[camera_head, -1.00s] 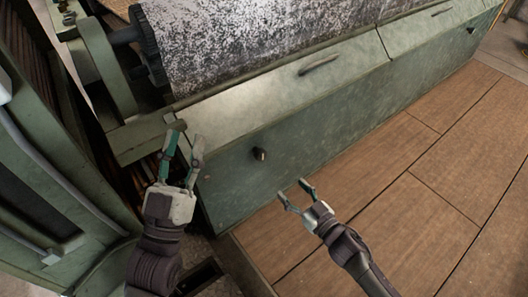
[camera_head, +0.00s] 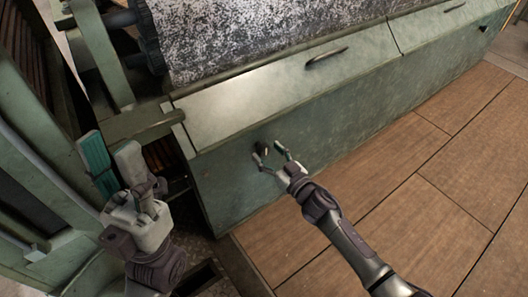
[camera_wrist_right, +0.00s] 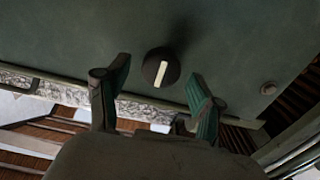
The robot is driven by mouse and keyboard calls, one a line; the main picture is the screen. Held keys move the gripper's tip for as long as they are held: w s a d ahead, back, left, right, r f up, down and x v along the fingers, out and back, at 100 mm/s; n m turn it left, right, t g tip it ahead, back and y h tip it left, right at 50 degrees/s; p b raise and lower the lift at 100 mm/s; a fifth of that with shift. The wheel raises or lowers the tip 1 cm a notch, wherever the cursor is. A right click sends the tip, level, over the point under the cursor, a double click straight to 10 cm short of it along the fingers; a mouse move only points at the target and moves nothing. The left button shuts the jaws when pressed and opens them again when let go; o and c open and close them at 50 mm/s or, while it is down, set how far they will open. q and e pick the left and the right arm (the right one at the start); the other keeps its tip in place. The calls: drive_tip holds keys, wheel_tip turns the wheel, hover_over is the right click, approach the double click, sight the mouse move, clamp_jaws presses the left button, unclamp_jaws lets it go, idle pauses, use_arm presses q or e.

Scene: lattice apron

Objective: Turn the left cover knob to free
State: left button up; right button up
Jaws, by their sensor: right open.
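The left cover knob (camera_head: 261,148) is a small dark knob on the front face of the green machine cover (camera_head: 310,115). In the right wrist view the knob (camera_wrist_right: 161,67) is round and black with a pale bar mark running nearly upright. My right gripper (camera_head: 269,164) is open, its fingertips close to the knob. In the right wrist view my right gripper (camera_wrist_right: 158,88) has one finger on each side below the knob, with gaps; contact is not visible. My left gripper (camera_head: 108,160) is open and empty, left of the cover's end.
A second dark knob (camera_head: 483,27) sits at the cover's far right. Handles (camera_head: 326,55) lie on the cover's top. A speckled roller (camera_head: 250,30) is behind. Green machine framing (camera_head: 40,150) stands close on the left. The wooden floor (camera_head: 400,180) at right is clear.

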drive_tip(key=shift+x, duration=1.2)
drive_tip(key=c, duration=1.1)
